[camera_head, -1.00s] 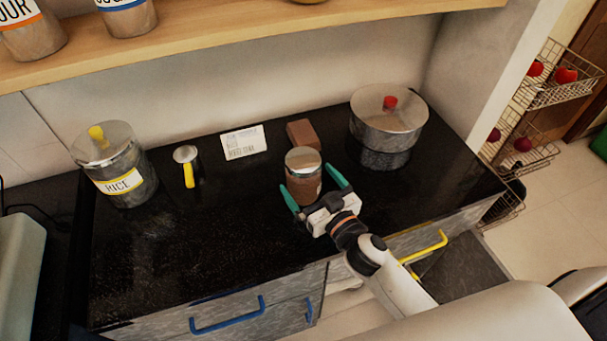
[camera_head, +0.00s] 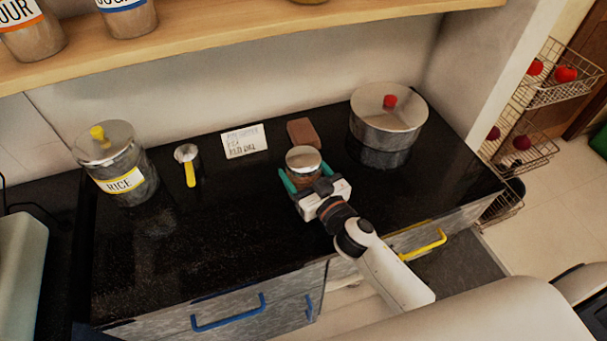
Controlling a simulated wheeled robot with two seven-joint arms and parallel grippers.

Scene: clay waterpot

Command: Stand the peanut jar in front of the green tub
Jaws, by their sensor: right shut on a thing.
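A small jar (camera_head: 304,159) with a silver lid and brown contents stands on the black counter, and its label cannot be read from here; it is likely the peanut jar. My right gripper (camera_head: 305,180) comes from the front right and is shut on this jar, with its teal fingers on either side. The gripper hides the jar's lower part. No tub shows clearly as green on the counter; a green thing (camera_head: 600,142) on the floor is cut off by the right edge. My left gripper is not in view.
A brown block (camera_head: 303,132) lies just behind the jar, with a white card (camera_head: 244,141) to its left. A lidded pot (camera_head: 388,122) stands right. A yellow-handled scoop (camera_head: 188,165) and the rice jar (camera_head: 120,165) stand left. The counter's front left (camera_head: 190,250) is clear.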

